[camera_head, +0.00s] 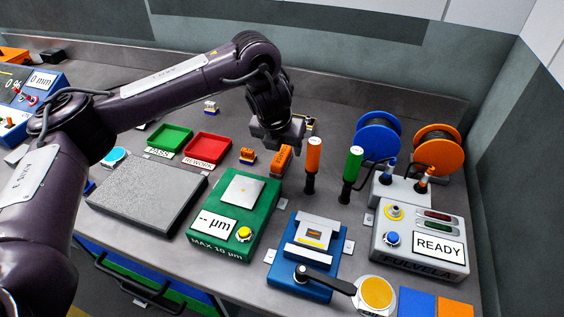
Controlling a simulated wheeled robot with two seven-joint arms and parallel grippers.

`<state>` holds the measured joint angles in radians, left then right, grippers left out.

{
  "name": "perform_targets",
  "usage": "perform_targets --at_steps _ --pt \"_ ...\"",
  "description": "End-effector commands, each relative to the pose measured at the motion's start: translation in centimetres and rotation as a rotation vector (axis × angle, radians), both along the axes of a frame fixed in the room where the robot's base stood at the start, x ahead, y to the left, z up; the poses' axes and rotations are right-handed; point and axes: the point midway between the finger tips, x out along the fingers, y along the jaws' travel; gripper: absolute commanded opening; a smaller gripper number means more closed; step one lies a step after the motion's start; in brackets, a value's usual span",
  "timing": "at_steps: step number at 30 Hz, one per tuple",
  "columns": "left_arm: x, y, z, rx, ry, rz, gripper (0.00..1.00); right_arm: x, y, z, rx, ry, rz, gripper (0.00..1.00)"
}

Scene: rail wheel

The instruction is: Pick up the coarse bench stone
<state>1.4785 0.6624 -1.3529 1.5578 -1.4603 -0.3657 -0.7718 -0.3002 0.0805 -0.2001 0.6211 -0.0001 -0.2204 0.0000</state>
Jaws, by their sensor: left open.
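My left gripper (288,138) reaches in from the upper left and points down over the back middle of the bench. Its fingers are partly hidden by its own body, and I see nothing held. An orange block (282,161) with small markings lies just below and in front of it. No label that I can read says which piece is the coarse bench stone. My right gripper is not in view.
A green gauge box (262,222), a grey granite plate (145,195), and green (170,138) and red (208,148) trays lie nearby. Orange (314,158) and green (353,165) handled tools stand upright on the right. A blue fixture (327,247) and a READY box (425,262) stand in front.

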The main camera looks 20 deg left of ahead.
Motion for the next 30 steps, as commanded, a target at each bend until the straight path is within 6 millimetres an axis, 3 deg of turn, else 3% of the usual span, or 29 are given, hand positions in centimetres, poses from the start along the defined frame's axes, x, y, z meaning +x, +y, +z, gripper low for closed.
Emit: perform_targets --at_steps 10,20,30 --pt "1.1 0.7 -4.2 0.000 0.003 0.001 0.57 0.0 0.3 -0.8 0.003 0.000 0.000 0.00" --pt "1.5 0.7 -4.9 0.000 0.000 0.000 0.57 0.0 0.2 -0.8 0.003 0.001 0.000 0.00" --pt "1.5 0.7 -4.9 0.000 -0.001 0.000 0.15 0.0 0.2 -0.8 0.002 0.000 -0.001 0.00"
